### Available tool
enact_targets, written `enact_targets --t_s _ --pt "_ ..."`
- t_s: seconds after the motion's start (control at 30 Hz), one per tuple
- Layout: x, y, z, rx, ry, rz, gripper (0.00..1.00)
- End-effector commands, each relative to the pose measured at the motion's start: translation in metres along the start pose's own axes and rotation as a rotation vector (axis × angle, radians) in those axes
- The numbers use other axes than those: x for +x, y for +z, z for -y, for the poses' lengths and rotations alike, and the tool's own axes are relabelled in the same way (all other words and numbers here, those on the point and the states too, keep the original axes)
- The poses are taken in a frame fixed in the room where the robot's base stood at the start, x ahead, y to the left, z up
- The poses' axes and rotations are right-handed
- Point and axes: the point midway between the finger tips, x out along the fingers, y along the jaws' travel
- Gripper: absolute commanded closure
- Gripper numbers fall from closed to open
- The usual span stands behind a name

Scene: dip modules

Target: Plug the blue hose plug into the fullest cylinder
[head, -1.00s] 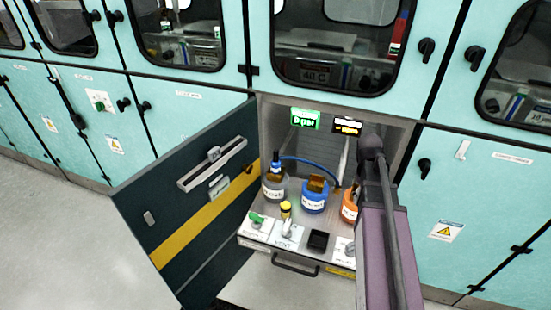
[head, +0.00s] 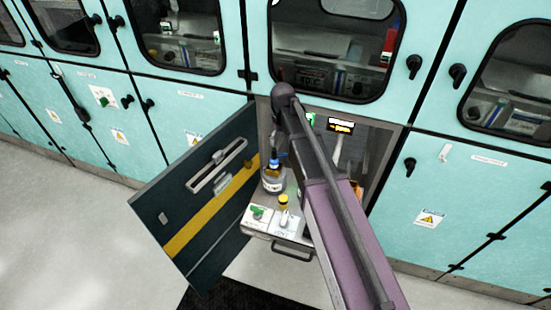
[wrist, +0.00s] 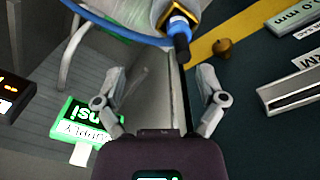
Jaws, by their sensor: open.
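The blue hose plug (wrist: 180,27), blue with a black end, shows at the top of the wrist view, and a blue hose (wrist: 118,31) curves left from beside it. It sits at the amber neck of the left cylinder (head: 272,186), a grey one with a white label; the plug also shows in the head view (head: 273,163). My gripper (wrist: 161,75) is open and empty, its fingers spread, with the plug's black end beyond the fingertips. In the head view my arm hides the gripper and the other cylinders. I cannot tell fill levels.
The dark open door (head: 205,208) with a yellow stripe stands close to the left of the bay. A green display (wrist: 85,122) and an orange display (head: 341,126) are at the back. A green-handled valve (head: 257,212) and a yellow-capped item (head: 283,200) stand at the shelf front.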

Motion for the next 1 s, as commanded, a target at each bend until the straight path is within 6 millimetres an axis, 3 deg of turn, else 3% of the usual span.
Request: enact_targets --t_s 0.1,0.27,0.67,1.0 --pt "-0.012 -0.013 0.024 -0.012 -0.006 -0.013 0.10" --pt "-0.015 -0.018 0.037 -0.015 -0.010 -0.021 0.10" --pt "-0.013 -0.019 0.042 -0.022 -0.011 -0.021 0.10" --pt "0.008 -0.019 0.043 -0.023 -0.011 -0.021 0.10"
